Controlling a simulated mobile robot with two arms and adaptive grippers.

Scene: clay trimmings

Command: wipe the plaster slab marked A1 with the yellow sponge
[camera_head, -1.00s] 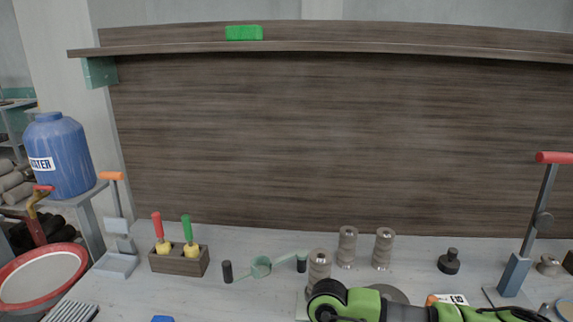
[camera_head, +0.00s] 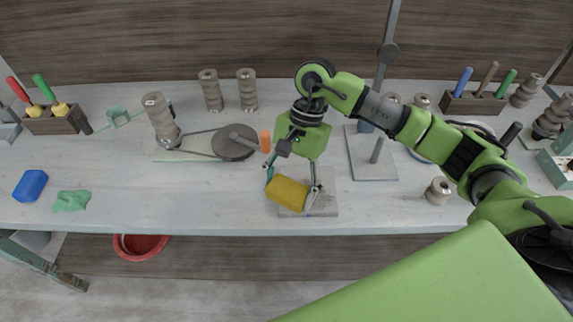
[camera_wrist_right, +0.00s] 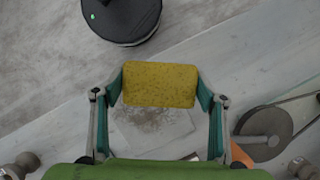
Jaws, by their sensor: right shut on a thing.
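My right gripper (camera_head: 291,182) is shut on the yellow sponge (camera_head: 287,192), its fingers on either side. In the right wrist view the sponge (camera_wrist_right: 160,83) sits between the teal fingertips of the gripper (camera_wrist_right: 160,90). A pale square slab (camera_head: 324,205) lies at the table's front edge, partly hidden behind the sponge. The slab also shows in the right wrist view (camera_wrist_right: 168,135), with brown crumbs on it. I cannot read a mark on it, nor tell whether the sponge touches it. My left gripper is not in view.
A grey disc on a board (camera_head: 234,143) lies behind and left of the slab. A lever stand's base plate (camera_head: 371,165) is behind and right. A blue block (camera_head: 31,185) and green cloth (camera_head: 71,201) lie far left.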

